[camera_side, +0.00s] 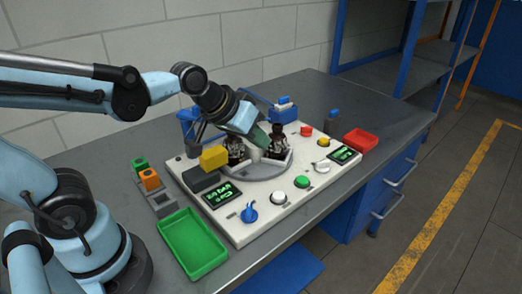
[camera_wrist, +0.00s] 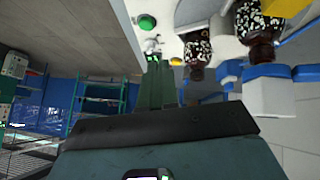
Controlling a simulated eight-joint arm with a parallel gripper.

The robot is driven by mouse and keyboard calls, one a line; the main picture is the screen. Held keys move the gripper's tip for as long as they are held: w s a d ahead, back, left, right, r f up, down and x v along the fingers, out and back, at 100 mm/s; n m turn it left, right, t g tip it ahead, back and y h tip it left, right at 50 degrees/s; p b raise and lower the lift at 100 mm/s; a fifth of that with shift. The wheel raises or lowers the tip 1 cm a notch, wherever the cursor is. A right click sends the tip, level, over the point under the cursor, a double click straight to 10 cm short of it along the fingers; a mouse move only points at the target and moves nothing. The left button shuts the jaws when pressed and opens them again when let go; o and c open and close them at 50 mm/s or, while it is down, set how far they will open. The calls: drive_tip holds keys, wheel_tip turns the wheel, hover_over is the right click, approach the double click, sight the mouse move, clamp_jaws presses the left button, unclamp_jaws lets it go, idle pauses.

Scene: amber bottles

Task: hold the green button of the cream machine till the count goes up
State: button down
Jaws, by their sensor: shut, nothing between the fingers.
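The cream machine (camera_side: 262,217) lies on the bench as a flat panel. Its green button (camera_side: 302,182) sits at the front, right of a white button (camera_side: 279,197); the green button also shows near the top of the wrist view (camera_wrist: 147,22). My gripper (camera_side: 265,146) is shut and empty, tilted down over the machine's middle, behind and apart from the green button. Its fingers also show in the wrist view (camera_wrist: 158,78). Two dark bottles with speckled labels, one left (camera_side: 236,150) and one right (camera_side: 280,140), stand near the fingers. Two lit displays (camera_side: 222,194) (camera_side: 345,154) show digits too small to read.
A blue knob (camera_side: 249,212), a red button (camera_side: 306,131) and a yellow button (camera_side: 323,141) are also on the panel. A yellow block (camera_side: 214,158) stands at its left. A green tray (camera_side: 192,248) and a red tray (camera_side: 361,141) flank it. The bench's back right is clear.

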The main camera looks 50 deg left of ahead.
sight(298, 180)
drive_tip(key=w+d+n+t+h, duration=0.1)
drive_tip(key=w+d+n, duration=0.2)
drive_tip(key=w, duration=0.6)
drive_tip(key=shift+w+d+f+h, duration=0.15)
drive_tip(key=shift+d+f+h, duration=0.2)
drive_tip(key=shift+d, duration=0.25)
drive_tip(key=shift+f, duration=0.15)
drive_tip(key=shift+f, duration=4.35)
drive_tip(key=shift+f, duration=0.15)
drive_tip(key=shift+f, duration=0.25)
drive_tip(key=shift+f, duration=0.45)
idle(1.1)
